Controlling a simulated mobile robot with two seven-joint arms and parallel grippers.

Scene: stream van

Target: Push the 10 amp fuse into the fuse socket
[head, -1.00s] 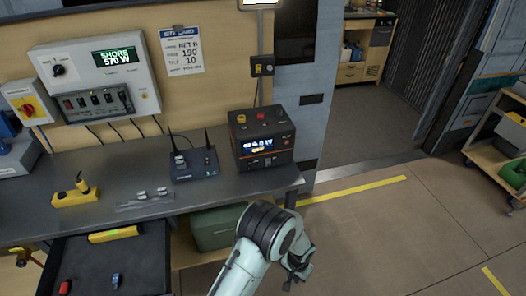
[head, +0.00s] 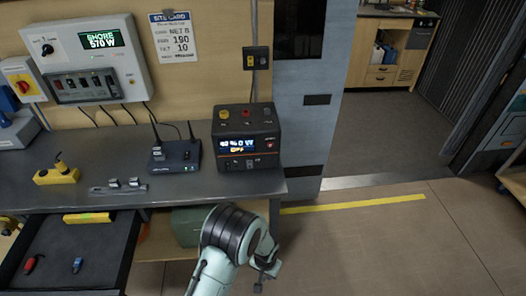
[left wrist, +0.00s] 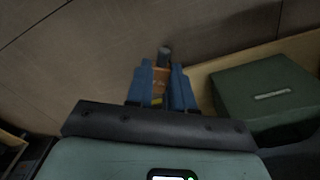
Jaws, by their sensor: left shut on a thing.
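My left arm comes in at the bottom of the head view, left of centre, with its gripper (head: 264,276) low in front of the bench. In the left wrist view the blue fingers (left wrist: 162,88) are shut on a small orange-brown piece (left wrist: 160,78) with a dark grey end (left wrist: 164,54). I cannot read a rating on it, so I cannot tell if it is the 10 amp fuse. A small blue item (head: 78,265) and a red item (head: 34,263) lie in the open drawer (head: 105,250). I cannot make out the fuse socket. My right gripper is not in view.
A black power box (head: 245,140), a router (head: 175,157) and a yellow block (head: 56,175) stand on the bench (head: 100,205). A shore panel (head: 88,60) hangs above. A green case (left wrist: 265,85) sits close to the left gripper. Floor at the right is clear.

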